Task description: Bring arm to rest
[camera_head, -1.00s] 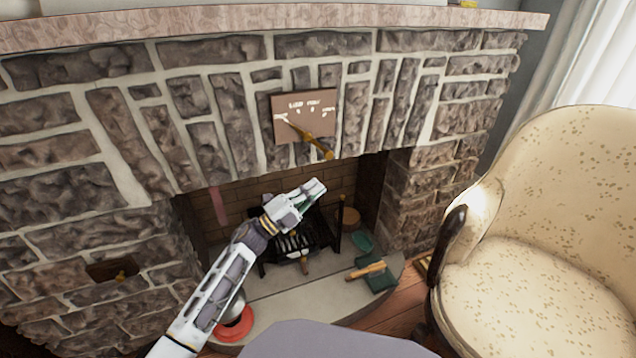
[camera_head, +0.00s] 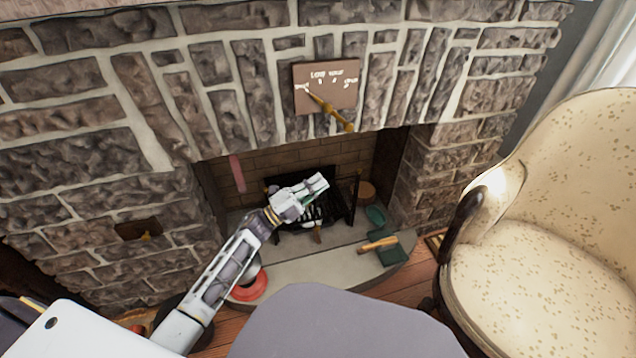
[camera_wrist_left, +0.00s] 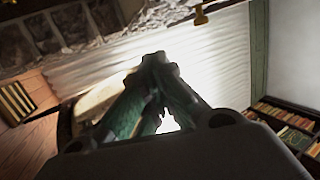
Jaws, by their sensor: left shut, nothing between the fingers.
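My left arm reaches in from the lower left in the head view. Its gripper (camera_head: 316,186) is in front of the fireplace opening, over the black grate (camera_head: 332,207), apart from the stone wall. In the left wrist view the green fingers (camera_wrist_left: 158,90) come together at the tips, with nothing seen between them. My right gripper does not show in either view.
A stone fireplace has a sign with a pointer (camera_head: 328,88) above its opening. On the hearth (camera_head: 335,270) are a red round thing (camera_head: 250,288) and a green item with a wooden handle (camera_head: 392,250). A cream armchair (camera_head: 540,230) stands at the right.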

